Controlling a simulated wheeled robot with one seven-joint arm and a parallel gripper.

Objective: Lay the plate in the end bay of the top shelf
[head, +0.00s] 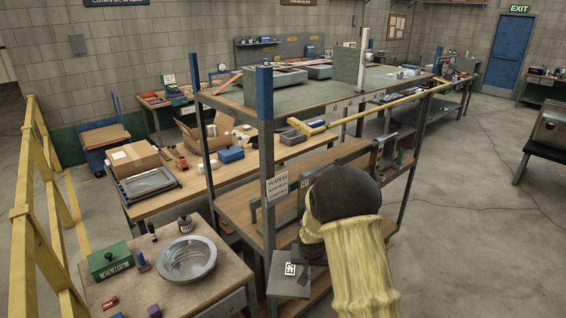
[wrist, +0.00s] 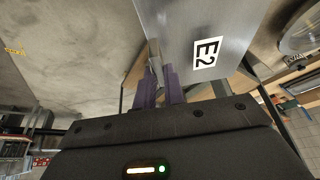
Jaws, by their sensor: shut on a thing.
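My gripper (head: 308,262) is shut on a grey metal plate (head: 290,284) marked E2, low at the near side of the shelf rack. The wrist view shows the plate (wrist: 205,25) between the purple fingers (wrist: 160,88), reaching beyond the fingertips. In the head view my arm hides part of the gripper and the rack behind it. The top shelf (head: 240,100) has a green surface and is above the plate. Grey flat blocks (head: 275,80) lie on it, and an upright grey divider (head: 350,66) stands farther along. Small labels mark its front edge.
A yellow rail (head: 370,107) runs along the top shelf's front. A blue-tipped post (head: 266,95) stands at its near corner. Upright dividers (head: 343,160) stand on the lower shelf. A bench with a metal bowl (head: 187,259) is at left.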

